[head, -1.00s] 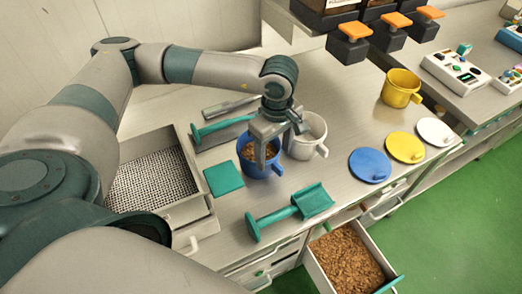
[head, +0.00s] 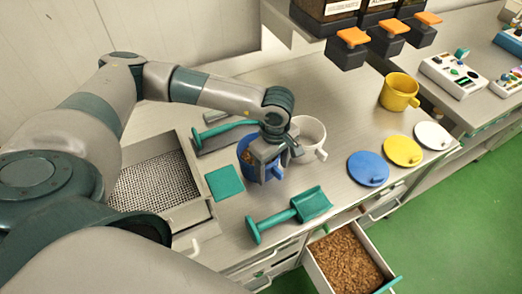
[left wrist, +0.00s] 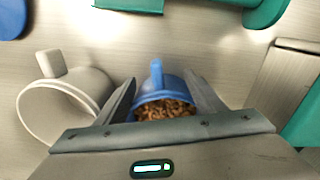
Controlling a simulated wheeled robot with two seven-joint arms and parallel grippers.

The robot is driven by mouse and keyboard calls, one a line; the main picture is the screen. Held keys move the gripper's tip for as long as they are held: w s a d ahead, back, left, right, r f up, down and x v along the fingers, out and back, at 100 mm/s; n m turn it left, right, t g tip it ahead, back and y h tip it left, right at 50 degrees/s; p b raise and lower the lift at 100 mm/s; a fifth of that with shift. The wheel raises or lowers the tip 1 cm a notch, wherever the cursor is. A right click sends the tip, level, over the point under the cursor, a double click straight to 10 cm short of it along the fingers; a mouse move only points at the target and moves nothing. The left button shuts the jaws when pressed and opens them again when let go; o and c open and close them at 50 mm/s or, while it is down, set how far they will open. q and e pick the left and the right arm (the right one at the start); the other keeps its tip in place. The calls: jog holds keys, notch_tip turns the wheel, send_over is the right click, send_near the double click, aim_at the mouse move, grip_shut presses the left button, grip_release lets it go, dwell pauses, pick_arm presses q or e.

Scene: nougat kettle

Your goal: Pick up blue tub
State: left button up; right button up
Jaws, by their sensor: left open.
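The blue tub (head: 245,150) stands upright on the metal counter and holds brown pieces. It also shows in the left wrist view (left wrist: 158,88), with its handle pointing up in that picture. My left gripper (head: 270,168) is open, low over the tub. In the left wrist view its two fingers (left wrist: 160,100) sit on either side of the tub, with narrow gaps that I cannot judge exactly. Part of the tub is hidden behind the gripper. My right gripper is not in view.
A white tub (head: 312,135) stands close beside the blue one. A teal scoop (head: 290,213), a teal square (head: 224,182) and another teal tool (head: 215,131) lie around. Blue (head: 368,168), yellow (head: 403,150) and white (head: 432,136) lids lie at right. A yellow tub (head: 399,92) stands behind them.

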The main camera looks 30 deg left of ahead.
pick_arm(q)
grip_shut()
jog(key=shift+w+r+b, duration=0.1)
jog(key=shift+r+b, duration=0.25)
jog(key=shift+r, duration=0.15)
notch_tip(320, 180, up, 8)
jog(key=b, duration=0.3)
jog(key=shift+r, duration=0.5)
jog(key=shift+r, duration=0.15)
